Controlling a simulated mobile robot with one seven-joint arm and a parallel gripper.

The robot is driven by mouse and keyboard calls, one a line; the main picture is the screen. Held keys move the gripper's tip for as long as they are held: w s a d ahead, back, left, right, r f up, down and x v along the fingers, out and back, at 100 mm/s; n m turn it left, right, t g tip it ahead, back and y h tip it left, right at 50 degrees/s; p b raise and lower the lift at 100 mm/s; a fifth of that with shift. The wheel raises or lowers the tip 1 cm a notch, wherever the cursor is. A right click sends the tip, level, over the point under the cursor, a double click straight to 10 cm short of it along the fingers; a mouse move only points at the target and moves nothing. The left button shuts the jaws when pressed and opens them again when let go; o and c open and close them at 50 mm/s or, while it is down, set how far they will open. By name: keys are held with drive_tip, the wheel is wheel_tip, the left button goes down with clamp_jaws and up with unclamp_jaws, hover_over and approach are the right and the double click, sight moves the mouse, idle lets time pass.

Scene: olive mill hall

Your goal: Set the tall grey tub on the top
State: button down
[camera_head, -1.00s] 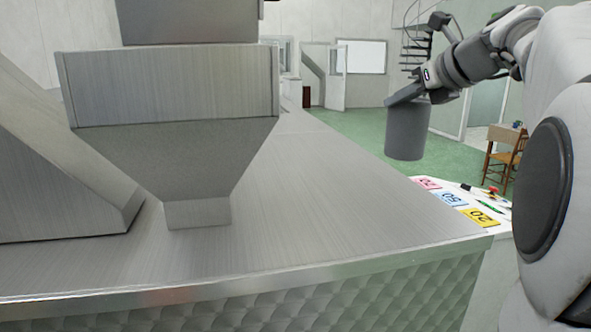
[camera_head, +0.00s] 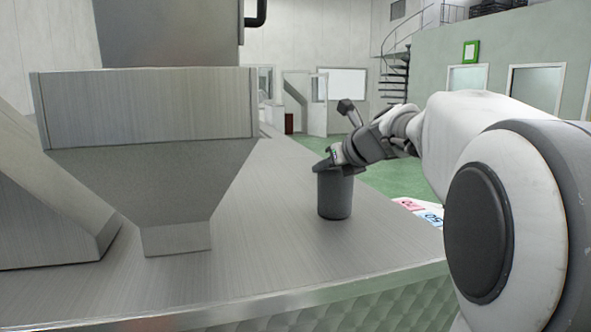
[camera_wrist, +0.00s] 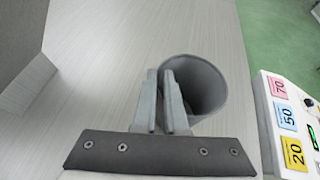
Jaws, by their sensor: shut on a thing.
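The tall grey tub (camera_head: 335,198) is upright at the right part of the brushed metal top (camera_head: 270,225). My gripper (camera_head: 328,170) is shut on the tub's rim from above. In the wrist view the tub (camera_wrist: 208,84) shows its open mouth, and the gripper fingers (camera_wrist: 164,95) pinch its left wall. The tub looks empty, though its inside is dark. Its base appears at the level of the metal top; I cannot tell whether it touches or hangs just above.
A metal hopper (camera_head: 150,180) stands on the top to the left, with a sloped metal chute (camera_head: 50,220) beside it. A panel with coloured number labels (camera_wrist: 285,115) lies beyond the top's right edge. The metal between hopper and tub is clear.

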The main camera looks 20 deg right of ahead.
drive_tip(key=shift+f, duration=0.15)
drive_tip(key=c, duration=1)
unclamp_jaws()
drive_tip(key=shift+o, duration=0.2)
